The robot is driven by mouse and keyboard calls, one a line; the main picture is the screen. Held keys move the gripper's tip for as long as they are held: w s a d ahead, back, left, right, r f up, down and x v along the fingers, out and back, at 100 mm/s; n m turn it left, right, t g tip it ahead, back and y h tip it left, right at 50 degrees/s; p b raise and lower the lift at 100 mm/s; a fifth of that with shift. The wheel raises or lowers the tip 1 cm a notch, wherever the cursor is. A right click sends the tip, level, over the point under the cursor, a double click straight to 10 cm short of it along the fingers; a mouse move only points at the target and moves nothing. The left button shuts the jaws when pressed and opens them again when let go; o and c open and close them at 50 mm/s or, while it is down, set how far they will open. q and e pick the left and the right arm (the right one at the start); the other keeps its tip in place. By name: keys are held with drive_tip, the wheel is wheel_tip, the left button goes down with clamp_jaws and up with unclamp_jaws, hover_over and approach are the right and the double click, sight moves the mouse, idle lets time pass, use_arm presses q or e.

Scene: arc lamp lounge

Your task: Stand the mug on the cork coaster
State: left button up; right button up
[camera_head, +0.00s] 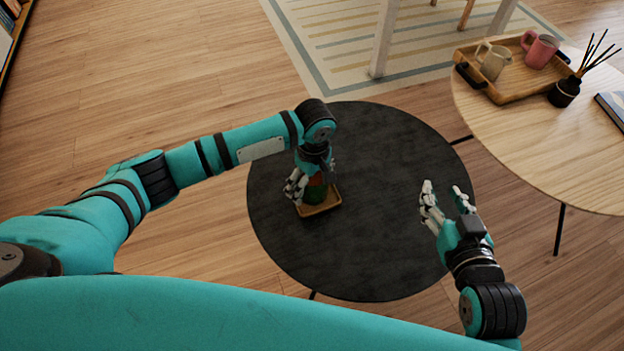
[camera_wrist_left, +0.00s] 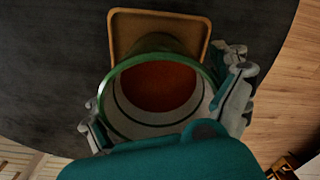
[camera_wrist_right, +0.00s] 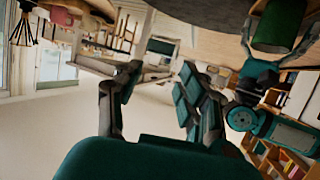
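The green mug (camera_head: 317,191) is upright over the square tan coaster (camera_head: 323,209) on the dark round table. In the left wrist view I look down into the mug (camera_wrist_left: 158,88), which has a green rim and something reddish-brown inside. The coaster (camera_wrist_left: 122,34) shows behind and under it; I cannot tell whether the mug's base touches it. My left gripper (camera_head: 300,185) has its fingers on both sides of the mug, close against its wall, and seems shut on it. My right gripper (camera_head: 447,198) is open and empty over the table's right side. The mug also shows in the right wrist view (camera_wrist_right: 278,27).
The dark round table (camera_head: 385,255) is otherwise clear. At the upper right a pale wooden table (camera_head: 545,150) carries a wooden tray (camera_head: 520,93) with a beige mug (camera_head: 493,62) and a pink mug (camera_head: 540,50), a reed diffuser (camera_head: 565,92) and a book (camera_head: 612,108).

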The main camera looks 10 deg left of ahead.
use_arm(q)
drive_tip(key=shift+r, duration=0.1)
drive_tip(key=shift+r, duration=0.35)
wheel_tip(320, 180, up, 11)
drive_tip(key=p, duration=0.4)
drive_tip(key=s+d+f+m+t+h, duration=0.1)
drive_tip(key=s+d+f+m+h, duration=0.1)
drive_tip(key=s+m, duration=0.25)
drive_tip(key=s+d+f+m+t+h, duration=0.1)
drive_tip(key=s+d+f+m+h, duration=0.1)
drive_tip(key=s+d+m, duration=0.3)
drive_tip(key=s+a+m+t+y, duration=0.2)
drive_tip(key=s+a+m+y, duration=0.1)
drive_tip(key=s+a, duration=1)
drive_tip(key=a+m, duration=0.1)
drive_tip(key=a, duration=0.3)
drive_tip(key=shift+y, duration=0.3)
use_arm(e)
drive_tip(key=s+d+f+g+h, duration=0.1)
drive_tip(key=s+d+f+g, duration=0.1)
drive_tip(key=s+f+g, duration=0.2)
drive_tip(key=s+d+f+g+h, duration=0.1)
drive_tip(key=s+d+f+g, duration=0.2)
drive_tip(key=s+g, duration=0.3)
drive_tip(key=s+f, duration=0.1)
drive_tip(key=s, duration=0.3)
drive_tip(key=shift+s+d+f+m+h, duration=0.15)
drive_tip(key=shift+s+f+m+h, duration=0.15)
drive_tip(key=shift+f+h, duration=0.1)
